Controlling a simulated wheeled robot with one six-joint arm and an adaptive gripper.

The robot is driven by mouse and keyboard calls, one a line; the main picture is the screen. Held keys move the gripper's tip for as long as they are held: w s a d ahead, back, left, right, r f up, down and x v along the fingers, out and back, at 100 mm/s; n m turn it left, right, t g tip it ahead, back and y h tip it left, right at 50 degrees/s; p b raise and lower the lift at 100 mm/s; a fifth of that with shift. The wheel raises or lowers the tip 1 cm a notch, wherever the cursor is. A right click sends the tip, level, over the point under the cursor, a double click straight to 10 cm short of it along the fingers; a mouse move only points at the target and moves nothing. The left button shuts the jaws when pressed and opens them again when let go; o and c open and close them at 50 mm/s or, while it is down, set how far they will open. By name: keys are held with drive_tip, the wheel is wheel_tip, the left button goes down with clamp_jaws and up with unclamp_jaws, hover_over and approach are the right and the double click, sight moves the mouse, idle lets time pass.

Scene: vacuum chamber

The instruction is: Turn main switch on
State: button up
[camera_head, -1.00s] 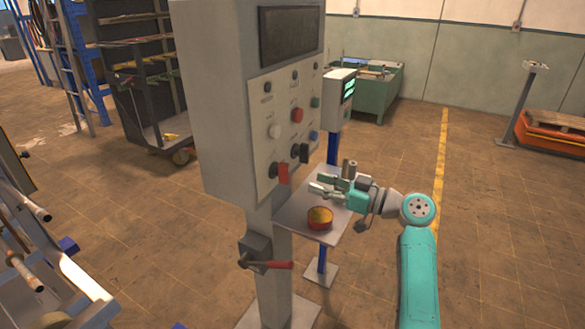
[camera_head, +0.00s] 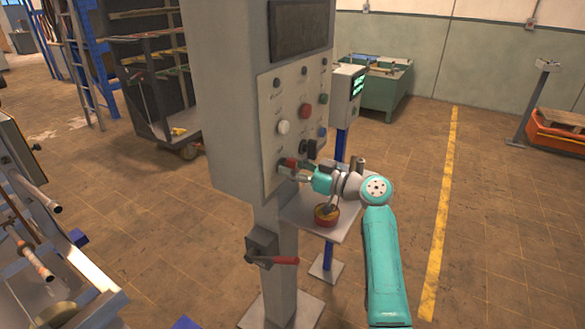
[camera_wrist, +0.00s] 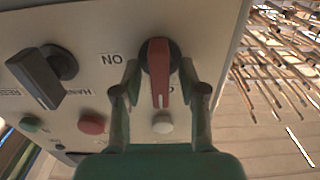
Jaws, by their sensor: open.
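The main switch, a red rotary handle on a black base (camera_wrist: 158,75), is on the control panel. Its handle lies between the open fingers of my gripper (camera_wrist: 160,92) in the wrist view; I cannot tell whether the fingers touch it. The lettering "ON" shows beside it, upside down in that view. In the head view the red switch (camera_head: 289,163) is at the lower left of the panel (camera_head: 270,143), and my gripper (camera_head: 292,173) is right at it, partly covering it. A black rotary switch (camera_wrist: 45,75) is beside it.
The grey cabinet (camera_head: 225,110) bears several buttons. Below is a red-handled lever (camera_head: 272,257). A small shelf (camera_head: 345,225) under my arm carries a red round container (camera_head: 326,217). Open floor lies to the right.

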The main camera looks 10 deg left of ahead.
clamp_jaws()
drive_tip(key=shift+m, duration=0.3)
drive_tip(key=m, duration=0.4)
drive_tip(key=shift+w, duration=0.1)
drive_tip(key=m, duration=0.4)
drive_tip(key=shift+w+d+f+m, duration=0.1)
drive_tip(key=shift+f+m, duration=0.05)
drive_tip(key=shift+m, duration=0.25)
drive_tip(key=m, duration=0.4)
drive_tip(key=shift+w+f+m, duration=0.1)
drive_tip(key=shift+m, duration=0.2)
drive_tip(key=shift+f+m, duration=0.1)
drive_tip(key=shift+m, duration=1.8)
